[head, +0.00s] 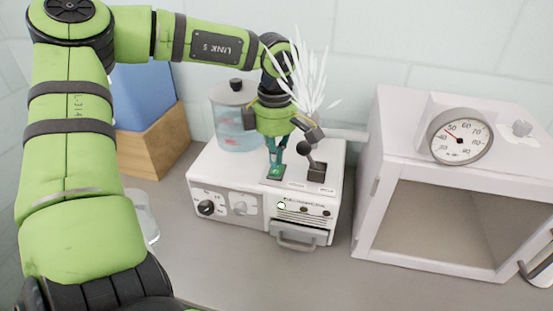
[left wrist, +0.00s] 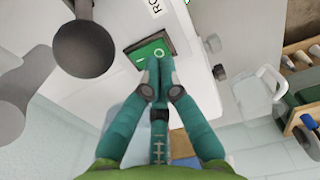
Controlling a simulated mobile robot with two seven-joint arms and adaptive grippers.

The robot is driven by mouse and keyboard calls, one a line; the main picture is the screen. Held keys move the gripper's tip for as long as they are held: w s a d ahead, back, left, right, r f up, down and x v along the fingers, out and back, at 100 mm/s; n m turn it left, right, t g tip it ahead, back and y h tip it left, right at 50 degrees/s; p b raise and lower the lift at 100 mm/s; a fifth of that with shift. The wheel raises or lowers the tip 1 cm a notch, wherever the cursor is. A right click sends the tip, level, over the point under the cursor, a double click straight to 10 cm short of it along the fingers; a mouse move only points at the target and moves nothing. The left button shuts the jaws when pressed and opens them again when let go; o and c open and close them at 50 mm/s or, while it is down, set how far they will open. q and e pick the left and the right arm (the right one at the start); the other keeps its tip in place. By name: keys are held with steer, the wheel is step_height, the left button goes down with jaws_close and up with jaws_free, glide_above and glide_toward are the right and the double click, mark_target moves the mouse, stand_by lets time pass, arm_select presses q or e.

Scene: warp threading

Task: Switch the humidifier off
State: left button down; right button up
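The humidifier (head: 228,180) is a white box with a clear water tank (head: 235,128) at its back left and white, spiky plumes (head: 310,80) above it. A green rocker switch (head: 274,174) is on its top; it also shows in the left wrist view (left wrist: 143,51). A ball-topped lever (head: 304,149) stands to the right of the switch. A small round lamp (head: 281,206) on the front looks lit. My left gripper (head: 276,160) points down at the switch with its fingertips together (left wrist: 158,68), at the switch's edge. Contact is unclear. My right gripper is not in view.
A white cabinet with an open front (head: 390,180) and a dial gauge (head: 460,135) stands to the right. A knob (head: 206,208) and a drawer handle (head: 297,244) are on the humidifier's front. A clear glass (head: 145,215) stands at the left.

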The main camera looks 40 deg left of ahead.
mark_target(276, 172)
arm_select(q)
steer(key=shift+f+b, duration=1.2)
stand_by(1.0)
steer(key=shift+r, duration=0.1)
steer(key=shift+r+p, duration=0.5)
steer(key=shift+r, duration=0.25)
steer(key=shift+r+p, duration=1.5)
steer(key=shift+r, duration=1.15)
